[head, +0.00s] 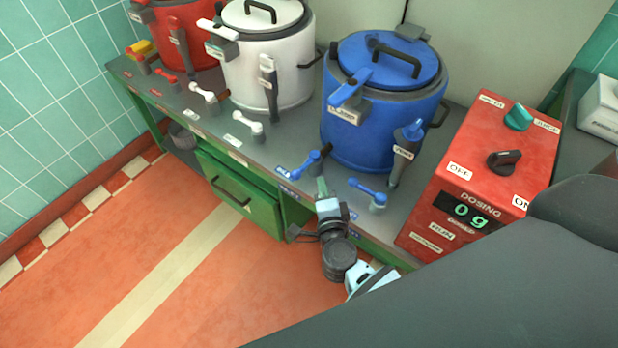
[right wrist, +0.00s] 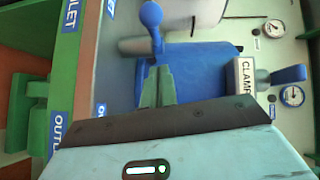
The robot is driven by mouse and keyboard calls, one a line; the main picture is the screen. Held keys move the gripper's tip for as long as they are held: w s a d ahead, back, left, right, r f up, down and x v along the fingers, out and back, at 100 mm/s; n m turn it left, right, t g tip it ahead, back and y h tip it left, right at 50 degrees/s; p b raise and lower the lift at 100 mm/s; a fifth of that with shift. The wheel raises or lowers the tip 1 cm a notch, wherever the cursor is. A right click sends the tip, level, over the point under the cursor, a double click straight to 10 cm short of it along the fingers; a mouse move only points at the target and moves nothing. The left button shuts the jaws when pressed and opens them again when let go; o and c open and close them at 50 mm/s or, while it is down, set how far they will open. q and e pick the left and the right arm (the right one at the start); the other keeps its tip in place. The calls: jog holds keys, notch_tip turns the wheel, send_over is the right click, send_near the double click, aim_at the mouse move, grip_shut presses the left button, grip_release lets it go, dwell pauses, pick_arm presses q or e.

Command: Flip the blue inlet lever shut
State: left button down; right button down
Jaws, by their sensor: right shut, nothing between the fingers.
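Two small blue levers stand on the grey counter in front of the blue kettle (head: 360,130). The left blue lever (head: 301,168) slants from lower left to upper right. The right blue lever (head: 368,190) sits on a pale base. Their tags are too small in the head view to tell which is the inlet. My right gripper (head: 322,187) is shut and empty, between the two levers and close to the left one. In the right wrist view, its closed green fingertips (right wrist: 158,85) lie just below a blue ball-ended lever (right wrist: 151,18); contact is unclear. My left gripper is out of view.
A red dosing box (head: 470,185) reading 0 g stands right of the blue kettle. White (head: 265,60) and red (head: 185,35) kettles stand further left with their own levers. A blue-handled clamp (right wrist: 285,75) shows in the right wrist view. Green drawers (head: 240,195) lie below the counter.

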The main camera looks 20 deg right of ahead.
aim_at(306, 164)
jog(key=w, duration=0.2)
jog(key=w+a+f, duration=0.1)
jog(key=shift+w+b, duration=0.25)
jog(key=shift+b, duration=0.15)
jog(key=shift+w+a, duration=0.35)
jog(key=shift+w, duration=0.25)
